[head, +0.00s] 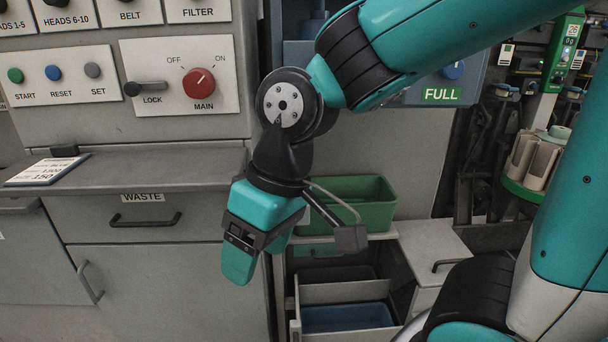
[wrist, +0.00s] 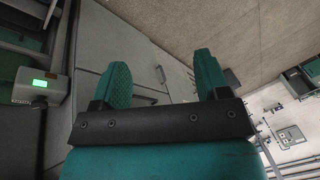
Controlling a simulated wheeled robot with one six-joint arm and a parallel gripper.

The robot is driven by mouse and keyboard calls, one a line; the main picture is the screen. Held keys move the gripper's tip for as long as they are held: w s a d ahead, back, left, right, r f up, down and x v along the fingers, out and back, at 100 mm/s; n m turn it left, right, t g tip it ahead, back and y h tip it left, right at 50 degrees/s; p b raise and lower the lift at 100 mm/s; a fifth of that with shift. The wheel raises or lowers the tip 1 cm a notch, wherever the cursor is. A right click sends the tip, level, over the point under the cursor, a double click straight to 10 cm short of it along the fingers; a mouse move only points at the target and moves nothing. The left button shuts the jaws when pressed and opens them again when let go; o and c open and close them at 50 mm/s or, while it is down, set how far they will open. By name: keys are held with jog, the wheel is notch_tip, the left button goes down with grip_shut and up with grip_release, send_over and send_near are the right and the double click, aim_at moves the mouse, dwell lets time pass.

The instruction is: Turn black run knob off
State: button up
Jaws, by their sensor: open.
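No knob labelled run shows in the head view. Black switch handles cut off by the top edge stand above the HEADS 1-5 label (head: 14,26), the HEADS 6-10 label (head: 67,20) and the BELT label (head: 130,14). A black lock lever (head: 146,88) sits left of the red main knob (head: 198,83), whose plate reads OFF and ON. My gripper (head: 243,262) hangs pointing down in front of the cabinet, below and right of these controls, touching none. In the wrist view my gripper (wrist: 163,78) is open and empty, its two teal fingers apart.
Start, reset and set buttons (head: 54,73) line the left panel. A grey ledge (head: 120,166) with a printed card (head: 46,171) juts out below. A green bin (head: 346,203) and an open drawer (head: 345,293) stand right of my gripper. My arm covers part of the blue panel (head: 300,52).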

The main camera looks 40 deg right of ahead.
jog(key=w+d+r+m+t+h+p, duration=0.1)
jog(key=w+d+m+h+p, duration=0.15)
jog(key=w+d+m, duration=0.6)
jog(key=w+d+r+m+t+h+p, duration=0.1)
jog(key=w+d+m+t+h, duration=0.15)
jog(key=w+d, duration=1.15)
jog(key=shift+m+g+h, duration=0.3)
jog(key=shift+g+h, duration=0.05)
jog(key=shift+h, duration=0.15)
jog(key=x, duration=0.6)
jog(key=w+a+b+x, duration=0.1)
jog(key=x, duration=0.5)
jog(key=w+x, duration=0.1)
jog(key=x, duration=0.5)
jog(key=shift+w+a+r, duration=0.25)
jog(key=shift+a, duration=0.1)
jog(key=c, duration=0.9)
